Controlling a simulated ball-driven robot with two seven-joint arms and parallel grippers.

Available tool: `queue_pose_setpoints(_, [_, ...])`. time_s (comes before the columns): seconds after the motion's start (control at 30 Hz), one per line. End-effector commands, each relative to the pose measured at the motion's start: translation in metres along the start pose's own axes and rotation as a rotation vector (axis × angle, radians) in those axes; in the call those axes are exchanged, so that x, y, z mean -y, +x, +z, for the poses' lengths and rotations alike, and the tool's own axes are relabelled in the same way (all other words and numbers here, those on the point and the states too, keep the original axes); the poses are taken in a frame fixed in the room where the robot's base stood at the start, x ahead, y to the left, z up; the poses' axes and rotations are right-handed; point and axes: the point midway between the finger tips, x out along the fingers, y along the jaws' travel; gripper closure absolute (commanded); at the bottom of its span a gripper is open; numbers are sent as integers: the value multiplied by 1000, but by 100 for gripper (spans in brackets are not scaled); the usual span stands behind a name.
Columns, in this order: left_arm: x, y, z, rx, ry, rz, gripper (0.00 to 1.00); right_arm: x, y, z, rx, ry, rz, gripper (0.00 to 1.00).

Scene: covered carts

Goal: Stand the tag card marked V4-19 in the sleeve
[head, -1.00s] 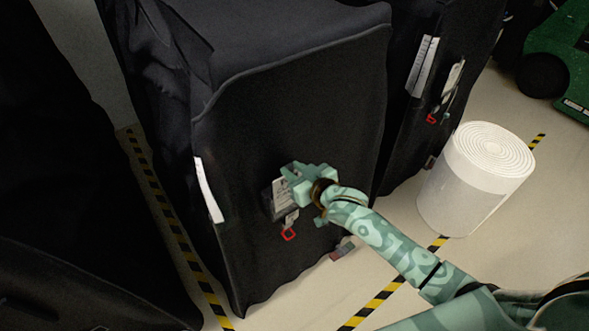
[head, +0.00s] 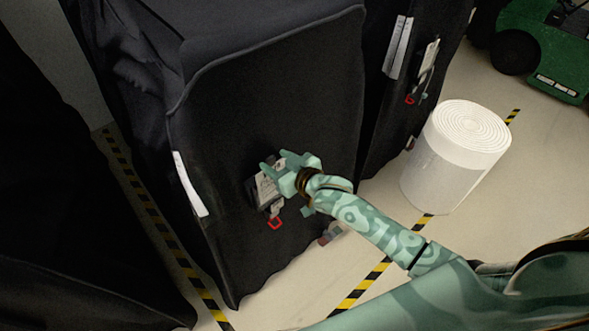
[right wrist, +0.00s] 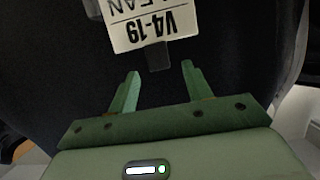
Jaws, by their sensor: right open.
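The white tag card (head: 267,190) marked V4-19 is at the front of the middle covered cart, in or against a dark sleeve (head: 251,195). I cannot tell how deep it sits. In the right wrist view the card (right wrist: 150,22) shows upside down, partly cut off by the top edge, with a dark grey tab (right wrist: 158,57) below its printed edge. My right gripper (head: 275,161) is open beside the card in the head view. In the right wrist view its fingers (right wrist: 160,82) are apart, with nothing between them, short of the card. My left gripper is not in view.
A red clip (head: 275,223) hangs below the sleeve. A white strip (head: 190,184) is on the cart's left side. Another covered cart with a tag (head: 428,60) stands behind right. A white roll (head: 455,157) stands on the floor at right. Striped tape (head: 360,288) marks the floor.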

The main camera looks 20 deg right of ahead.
Motion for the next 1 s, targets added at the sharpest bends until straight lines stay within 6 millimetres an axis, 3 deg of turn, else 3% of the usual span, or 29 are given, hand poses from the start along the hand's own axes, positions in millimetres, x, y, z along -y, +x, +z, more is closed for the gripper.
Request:
queue_pose_setpoints(0.5, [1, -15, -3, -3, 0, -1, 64, 0, -127, 0, 2, 0, -1, 50])
queue_pose_setpoints(0.7, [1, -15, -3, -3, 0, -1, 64, 0, -151, 0, 1, 1, -1, 50])
queue_pose_setpoints(1.0, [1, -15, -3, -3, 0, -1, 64, 0, -155, 0, -1, 0, 0, 50])
